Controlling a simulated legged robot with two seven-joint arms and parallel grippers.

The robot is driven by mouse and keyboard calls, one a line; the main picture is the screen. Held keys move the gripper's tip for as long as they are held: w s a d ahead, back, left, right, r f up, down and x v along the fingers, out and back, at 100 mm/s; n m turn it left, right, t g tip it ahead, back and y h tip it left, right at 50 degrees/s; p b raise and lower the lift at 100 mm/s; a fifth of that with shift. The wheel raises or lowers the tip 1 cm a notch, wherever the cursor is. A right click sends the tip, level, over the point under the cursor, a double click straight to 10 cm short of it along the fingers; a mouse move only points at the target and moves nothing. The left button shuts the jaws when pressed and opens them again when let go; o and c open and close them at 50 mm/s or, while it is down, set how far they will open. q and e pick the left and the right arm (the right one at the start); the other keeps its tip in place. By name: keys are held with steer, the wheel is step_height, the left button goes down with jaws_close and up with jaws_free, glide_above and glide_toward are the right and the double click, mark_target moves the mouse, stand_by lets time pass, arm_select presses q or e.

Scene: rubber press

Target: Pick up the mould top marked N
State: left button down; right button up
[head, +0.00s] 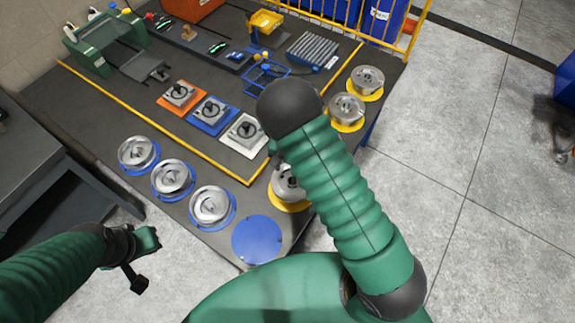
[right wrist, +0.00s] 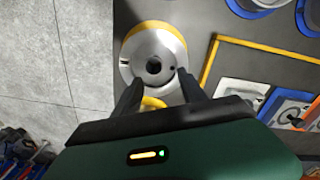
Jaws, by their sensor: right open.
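A round silver mould part (head: 285,187) with a dark central hole sits on a yellow disc near the table's edge, partly hidden by my right arm. It also shows in the right wrist view (right wrist: 150,48). My right gripper (right wrist: 160,73) is open, its two dark fingers reaching over the near part of this silver part, one on each side of the hole. I cannot tell whether they touch it. No letter N is readable on any part. My left gripper (head: 141,262) is over the floor at the left, away from the parts; its jaws are unclear.
Several silver round parts stand on blue discs (head: 235,215) at left and yellow discs (head: 361,126) at right. A bare blue disc (head: 257,240) lies at the near corner. Square orange, blue and white plates (head: 243,133) lie inside a yellow line. Open floor is to the right.

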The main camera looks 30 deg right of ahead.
steer(key=o, duration=0.5)
steer(key=shift+a, duration=0.15)
steer(key=shift+c, duration=0.2)
steer(key=shift+o, duration=0.7)
steer(key=shift+w, duration=0.1)
